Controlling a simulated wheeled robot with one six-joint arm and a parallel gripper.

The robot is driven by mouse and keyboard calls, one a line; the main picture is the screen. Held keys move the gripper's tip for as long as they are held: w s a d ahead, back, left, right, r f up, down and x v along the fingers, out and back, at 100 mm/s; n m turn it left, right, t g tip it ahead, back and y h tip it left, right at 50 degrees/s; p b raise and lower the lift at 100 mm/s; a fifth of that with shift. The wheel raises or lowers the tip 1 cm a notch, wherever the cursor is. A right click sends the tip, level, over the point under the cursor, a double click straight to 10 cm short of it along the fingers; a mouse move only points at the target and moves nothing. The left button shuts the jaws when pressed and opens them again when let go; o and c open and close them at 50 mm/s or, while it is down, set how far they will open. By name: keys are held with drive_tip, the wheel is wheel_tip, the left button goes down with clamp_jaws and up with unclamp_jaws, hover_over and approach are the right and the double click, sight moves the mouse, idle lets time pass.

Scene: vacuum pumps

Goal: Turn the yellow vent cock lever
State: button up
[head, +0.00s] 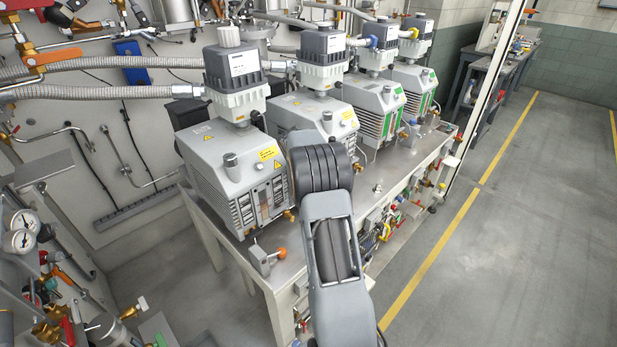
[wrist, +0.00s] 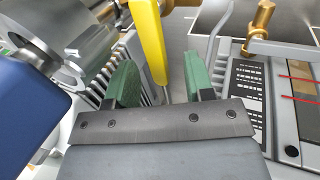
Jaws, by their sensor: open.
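The yellow vent cock lever (wrist: 149,42) is a flat bar coming down from the top of the wrist view. Its lower end is between the two green fingertips of my gripper (wrist: 160,80). The gripper is open, with a visible gap on both sides of the lever. I cannot tell the lever's exact depth relative to the fingertips. In the head view the gripper and lever are hidden behind my arm, which reaches over the bench toward the pumps.
A blue block (wrist: 28,105) is close at the left of the wrist view. A brass fitting (wrist: 260,25) and a slotted dark panel (wrist: 246,95) are at the right. In the head view, grey pumps (head: 225,170) line the bench; open floor (head: 500,240) is at the right.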

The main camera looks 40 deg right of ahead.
drive_tip(key=shift+a+r, duration=0.25)
drive_tip(key=shift+r, duration=0.3)
drive_tip(key=shift+r+p, duration=0.1)
drive_tip(key=shift+p, duration=0.2)
drive_tip(key=p+v, duration=0.3)
drive_tip(key=v, duration=0.3)
idle(0.6)
drive_tip(key=s+a+r+m+t+y, duration=0.1)
drive_tip(key=s+a+r, duration=0.3)
drive_tip(key=s+a, duration=0.8)
drive_tip(key=s+a+r+t+y, duration=0.2)
drive_tip(key=s+a+r+y, duration=0.1)
drive_tip(key=s+a, duration=1)
drive_tip(key=shift+a+r+m+t+y, duration=0.3)
drive_tip(key=shift+a+r+m+t, duration=0.1)
drive_tip(key=shift+a+r, duration=0.35)
